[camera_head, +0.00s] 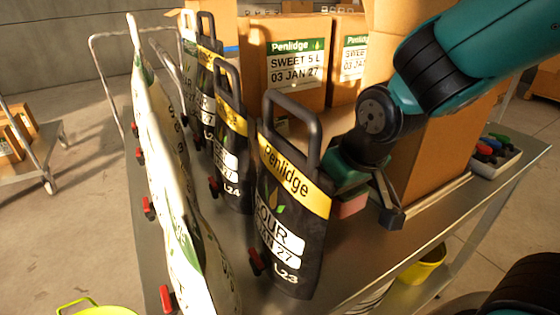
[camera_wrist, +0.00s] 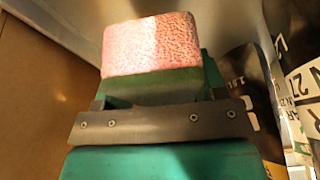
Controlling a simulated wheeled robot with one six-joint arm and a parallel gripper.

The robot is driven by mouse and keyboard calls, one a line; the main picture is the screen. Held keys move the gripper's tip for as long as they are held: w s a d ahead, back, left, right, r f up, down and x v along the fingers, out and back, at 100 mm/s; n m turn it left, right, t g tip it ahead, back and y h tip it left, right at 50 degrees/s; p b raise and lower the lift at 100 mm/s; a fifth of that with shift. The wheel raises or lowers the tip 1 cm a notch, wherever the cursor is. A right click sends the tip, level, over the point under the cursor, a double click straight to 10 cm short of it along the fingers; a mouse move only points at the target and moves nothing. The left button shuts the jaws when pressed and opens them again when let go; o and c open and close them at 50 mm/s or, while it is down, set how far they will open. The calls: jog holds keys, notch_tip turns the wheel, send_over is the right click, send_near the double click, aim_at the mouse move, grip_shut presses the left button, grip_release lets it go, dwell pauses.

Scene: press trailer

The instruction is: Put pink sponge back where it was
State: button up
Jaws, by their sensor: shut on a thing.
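The pink sponge (camera_wrist: 150,45) fills the space past my finger in the wrist view, with a dark green layer along its lower edge. In the head view a small part of the sponge (camera_head: 351,207) shows beneath my gripper (camera_head: 368,200). My gripper is shut on the sponge and points down over the metal table (camera_head: 345,284). It is just right of the black pouch marked L23 (camera_head: 285,235) and in front of a large cardboard box (camera_head: 425,160). I cannot tell whether the sponge touches the table.
Several black pouches, including one marked L24 (camera_head: 232,150), and white pouches (camera_head: 185,215) stand left. Labelled boxes (camera_head: 290,95) stand behind. A tray with coloured items (camera_head: 495,160) sits at the right edge. A yellow bucket (camera_head: 425,268) is below the tabletop.

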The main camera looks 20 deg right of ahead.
jog(key=shift+w+a+r+p, duration=0.15)
jog(key=shift+w+r+p, duration=0.2)
jog(key=shift+p, duration=0.35)
jog(key=w+a+p, duration=0.1)
jog(key=w, duration=0.4)
jog(key=w+a+p, duration=0.1)
jog(key=w, duration=0.4)
jog(key=w+a+p, duration=0.1)
jog(key=w, duration=0.4)
jog(key=shift+f+p, duration=0.35)
jog(key=shift+w+a+f, duration=0.15)
jog(key=shift+w+a, duration=0.05)
jog(key=shift+w, duration=0.85)
jog(key=shift+s+f, duration=0.15)
jog(key=shift+f, duration=0.65)
jog(key=shift+f+p, duration=0.6)
jog(key=shift+f, duration=0.1)
